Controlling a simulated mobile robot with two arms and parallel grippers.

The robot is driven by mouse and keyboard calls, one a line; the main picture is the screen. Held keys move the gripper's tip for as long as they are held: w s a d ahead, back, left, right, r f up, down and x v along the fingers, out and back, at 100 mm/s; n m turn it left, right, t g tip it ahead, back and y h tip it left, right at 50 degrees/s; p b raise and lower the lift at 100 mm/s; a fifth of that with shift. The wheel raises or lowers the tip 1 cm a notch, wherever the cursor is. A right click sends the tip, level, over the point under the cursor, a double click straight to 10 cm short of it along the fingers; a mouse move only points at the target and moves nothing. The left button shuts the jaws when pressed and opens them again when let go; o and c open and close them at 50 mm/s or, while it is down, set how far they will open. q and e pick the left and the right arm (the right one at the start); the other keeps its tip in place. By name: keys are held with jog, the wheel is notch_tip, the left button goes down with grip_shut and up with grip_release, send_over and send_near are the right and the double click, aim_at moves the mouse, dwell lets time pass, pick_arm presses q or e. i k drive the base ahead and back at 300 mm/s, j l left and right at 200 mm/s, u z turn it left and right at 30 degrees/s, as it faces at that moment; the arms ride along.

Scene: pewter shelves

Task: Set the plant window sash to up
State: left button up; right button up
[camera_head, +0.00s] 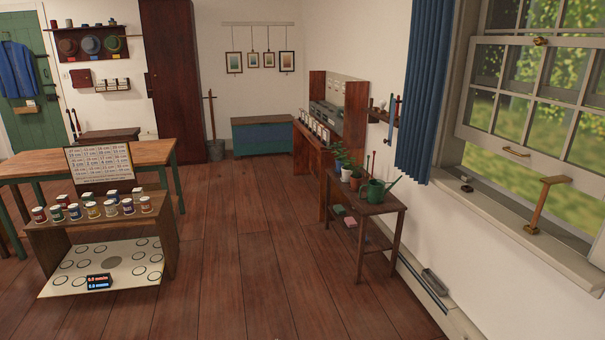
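The plant window is at the right in the head view. Its lower sash (512,142), a pale grey frame with several panes, stands raised, with an open gap between its bottom rail and the sill (490,212). A brass handle (516,152) is on the bottom rail and a brass catch (540,41) is on the top rail. A wooden T-shaped prop (541,204) with a brass foot stands upright on the sill under the sash. Whether its top touches the rail, I cannot tell. The window's right side is cut off. Neither gripper is in view.
A small wooden table (377,207) with potted plants (345,166) and a green watering can (376,190) stands left of the window. A blue curtain (424,95) hangs beside the window. A low stand with cans (103,208) is at left. The middle floor is clear.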

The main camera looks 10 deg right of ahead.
aim_at(558, 171)
jog(key=i+z, duration=0.3)
jog(key=i, duration=1.05)
